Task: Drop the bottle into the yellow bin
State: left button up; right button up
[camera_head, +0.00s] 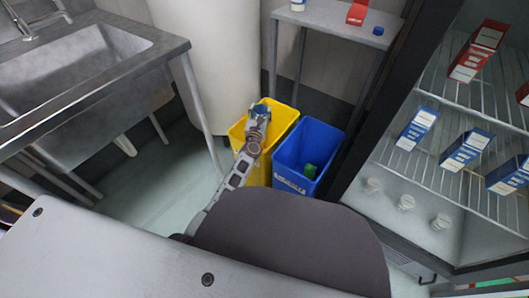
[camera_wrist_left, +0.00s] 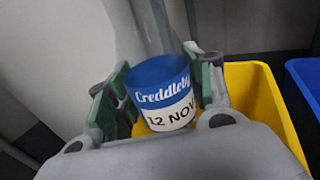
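The yellow bin (camera_head: 282,118) stands on the floor against the wall, left of the blue bin. My left gripper (camera_head: 259,113) is over the yellow bin's left part in the head view. In the left wrist view, the gripper (camera_wrist_left: 158,88) has its green-padded fingers on both sides of the bottle (camera_wrist_left: 162,78) and is shut on it. The bottle has a blue and white label and a clear, see-through part. The yellow bin (camera_wrist_left: 262,92) shows behind and below the bottle. The bottle is mostly hidden by the gripper in the head view. My right gripper is not in view.
The blue bin (camera_head: 325,138) touches or nearly touches the yellow bin and holds a green item (camera_head: 310,171). A sink (camera_head: 85,75) is at left, a white cylinder (camera_head: 212,55) behind, a small table (camera_head: 335,24) at the back, and an open-shelved fridge (camera_head: 440,150) at right.

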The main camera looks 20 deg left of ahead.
pick_arm(q)
jog(key=o, duration=0.4)
jog(key=shift+r, duration=0.15)
jog(key=shift+r+p, duration=2.65)
jog(key=shift+r, duration=0.4)
notch_tip(320, 180, up, 17)
jog(key=p, duration=1.8)
send_over(260, 103)
jog(key=s+a, duration=0.3)
jog(key=s, duration=0.7)
jog(key=shift+s+d+r+m+h+p, duration=0.1)
jog(key=shift+s+r+m+h+p, duration=0.1)
jog(key=shift+s+r+p, duration=0.5)
jog(key=shift+s+r+m+h+p, duration=0.1)
jog(key=shift+s+r+m+p, duration=0.2)
jog(key=shift+r+p, duration=0.65)
jog(key=shift+s+f, duration=0.1)
jog(key=shift+f, duration=0.05)
